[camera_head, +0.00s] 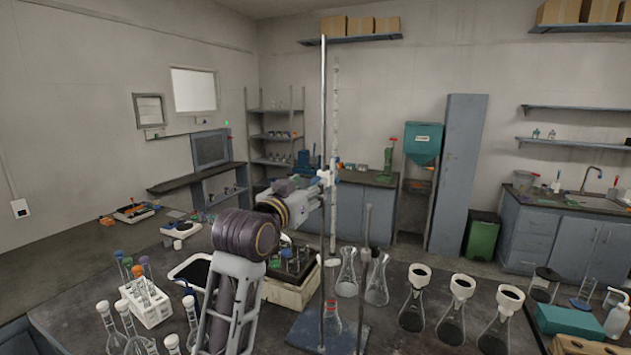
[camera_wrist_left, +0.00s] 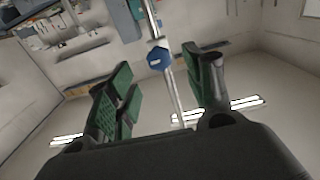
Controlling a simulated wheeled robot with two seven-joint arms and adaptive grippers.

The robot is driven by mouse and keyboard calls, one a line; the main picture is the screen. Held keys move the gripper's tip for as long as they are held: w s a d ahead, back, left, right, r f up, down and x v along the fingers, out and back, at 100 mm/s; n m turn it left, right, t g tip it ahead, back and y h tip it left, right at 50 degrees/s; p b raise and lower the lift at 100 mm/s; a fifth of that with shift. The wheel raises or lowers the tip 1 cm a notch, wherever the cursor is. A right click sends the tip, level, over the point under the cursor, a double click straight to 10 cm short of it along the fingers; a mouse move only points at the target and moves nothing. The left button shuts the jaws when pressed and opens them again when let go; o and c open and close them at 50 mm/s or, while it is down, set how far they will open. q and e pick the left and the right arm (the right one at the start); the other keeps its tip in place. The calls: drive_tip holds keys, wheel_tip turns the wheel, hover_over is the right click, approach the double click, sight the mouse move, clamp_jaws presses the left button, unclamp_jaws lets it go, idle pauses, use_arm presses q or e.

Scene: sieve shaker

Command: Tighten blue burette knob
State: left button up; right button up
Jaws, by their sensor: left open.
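The blue knob (camera_wrist_left: 158,58) shows in the left wrist view as a rounded, faceted piece on a thin, pale tube. My left gripper (camera_wrist_left: 162,82) is open, with green-padded fingers on either side of the knob's line; the knob appears between and just beyond the fingertips, and contact does not show. In the head view my left gripper (camera_head: 318,187) is at the burette's stand, beside the white clamp (camera_head: 327,176). The burette (camera_head: 335,110) stands upright next to the metal rod (camera_head: 323,90). The knob is mostly hidden by the gripper there. My right gripper is not in view.
The stand's blue base (camera_head: 308,332) rests on the dark bench with a flask (camera_head: 332,318) on it. Several flasks (camera_head: 411,310) stand to the right. A white tube rack (camera_head: 146,305) and volumetric flasks stand at the left front.

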use_arm(q)
drive_tip(key=shift+p+x, duration=0.65)
drive_tip(key=shift+x, duration=1.85)
drive_tip(key=shift+c, duration=0.4)
drive_tip(key=c, duration=0.9)
